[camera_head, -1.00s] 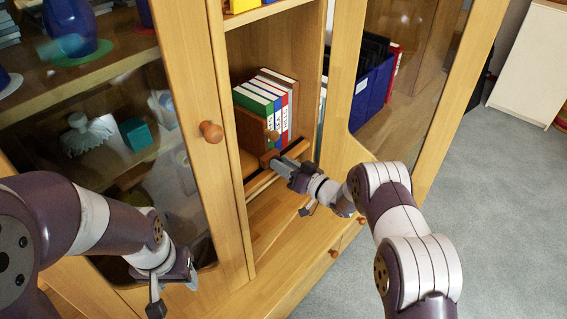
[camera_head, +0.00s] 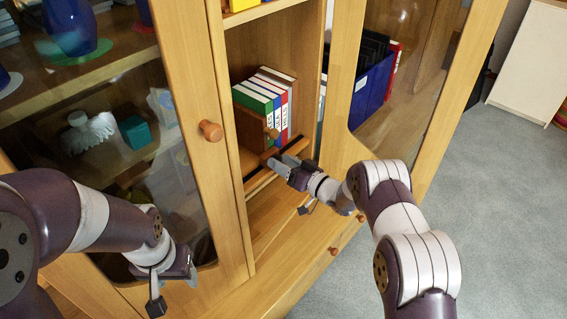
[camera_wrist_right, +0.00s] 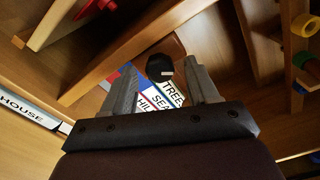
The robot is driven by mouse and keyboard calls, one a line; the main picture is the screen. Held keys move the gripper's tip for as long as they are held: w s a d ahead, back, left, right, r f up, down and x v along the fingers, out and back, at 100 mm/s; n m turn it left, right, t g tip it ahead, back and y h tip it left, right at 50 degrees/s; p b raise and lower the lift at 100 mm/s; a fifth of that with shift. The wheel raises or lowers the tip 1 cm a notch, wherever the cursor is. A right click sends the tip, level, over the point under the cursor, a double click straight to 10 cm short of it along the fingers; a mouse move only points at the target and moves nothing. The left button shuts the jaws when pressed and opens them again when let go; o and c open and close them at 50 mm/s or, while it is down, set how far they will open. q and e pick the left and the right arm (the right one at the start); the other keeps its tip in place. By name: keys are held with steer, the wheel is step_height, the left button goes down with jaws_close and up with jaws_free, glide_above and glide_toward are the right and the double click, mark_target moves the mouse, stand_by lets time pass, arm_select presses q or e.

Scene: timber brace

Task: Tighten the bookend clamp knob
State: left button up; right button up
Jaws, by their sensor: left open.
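A black faceted clamp knob (camera_wrist_right: 160,67) with a small pale mark shows between my right fingers in the right wrist view. My right gripper (camera_wrist_right: 160,75) is open, with a gap on each side of the knob; whether the fingertips reach around it I cannot tell. In the head view my right gripper (camera_head: 272,164) is at the shelf edge, below the brown bookend panel (camera_head: 250,130). The bookend stands against several upright books (camera_head: 277,92). The black knob is not clear in the head view. My left gripper (camera_head: 172,292) is open and empty, low in front of the glass door.
A glass door with a wooden knob (camera_head: 210,131) stands left of the open compartment. A second glass door (camera_head: 405,70) is on the right. Drawer knobs (camera_head: 333,252) show below. Grey carpet (camera_head: 480,220) lies clear at the right.

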steer(key=shift+s+d+r, duration=0.1)
steer(key=shift+s+d, duration=0.15)
steer(key=shift+d, duration=0.05)
steer(key=p+v, duration=0.2)
steer(key=v, duration=1)
steer(key=shift+p, duration=0.35)
steer(key=shift+a, duration=0.1)
